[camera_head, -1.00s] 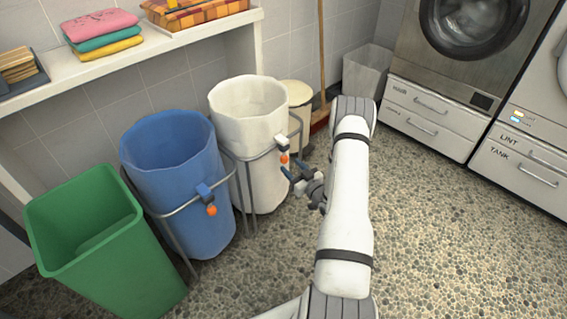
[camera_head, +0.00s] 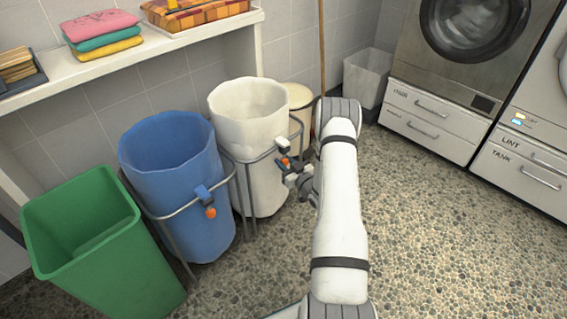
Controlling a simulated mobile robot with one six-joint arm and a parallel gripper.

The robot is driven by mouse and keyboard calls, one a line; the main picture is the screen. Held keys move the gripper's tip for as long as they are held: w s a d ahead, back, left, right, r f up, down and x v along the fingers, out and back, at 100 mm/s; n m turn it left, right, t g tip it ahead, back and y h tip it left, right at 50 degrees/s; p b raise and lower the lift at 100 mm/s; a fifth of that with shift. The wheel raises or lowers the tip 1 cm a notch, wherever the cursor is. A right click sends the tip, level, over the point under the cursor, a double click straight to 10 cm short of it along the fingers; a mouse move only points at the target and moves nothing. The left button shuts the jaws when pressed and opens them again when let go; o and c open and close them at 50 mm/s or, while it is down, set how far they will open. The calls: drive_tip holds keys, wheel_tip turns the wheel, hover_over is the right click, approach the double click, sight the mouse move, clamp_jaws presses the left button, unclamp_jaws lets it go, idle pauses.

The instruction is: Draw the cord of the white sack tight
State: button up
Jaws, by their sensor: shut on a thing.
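The white sack (camera_head: 246,104) hangs upright in a metal frame, its mouth wide open. A light toggle block (camera_head: 282,142) sits at the front right of its rim, with an orange cord pull (camera_head: 285,160) just below it. My gripper (camera_head: 284,164) has its dark fingertips at the orange pull and is shut on it. The fingers partly cover the pull, and the cord itself is too small to make out.
A blue sack (camera_head: 172,150) in a similar frame, with its own orange pull, and a green bin (camera_head: 85,225) stand to the left. A cream bin (camera_head: 299,98) and a broom (camera_head: 322,50) are behind. Washing machines (camera_head: 440,80) stand at right. The pebbled floor at right is clear.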

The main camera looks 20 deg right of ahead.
clamp_jaws()
wheel_tip(320, 180, down, 10)
drive_tip(key=b, duration=0.6)
drive_tip(key=shift+a+r, duration=0.1)
drive_tip(key=shift+r, duration=0.05)
drive_tip(key=shift+s, duration=0.1)
drive_tip(key=shift+o, duration=1.7)
unclamp_jaws()
drive_tip(key=shift+o, duration=1.2)
drive_tip(key=shift+r, duration=0.1)
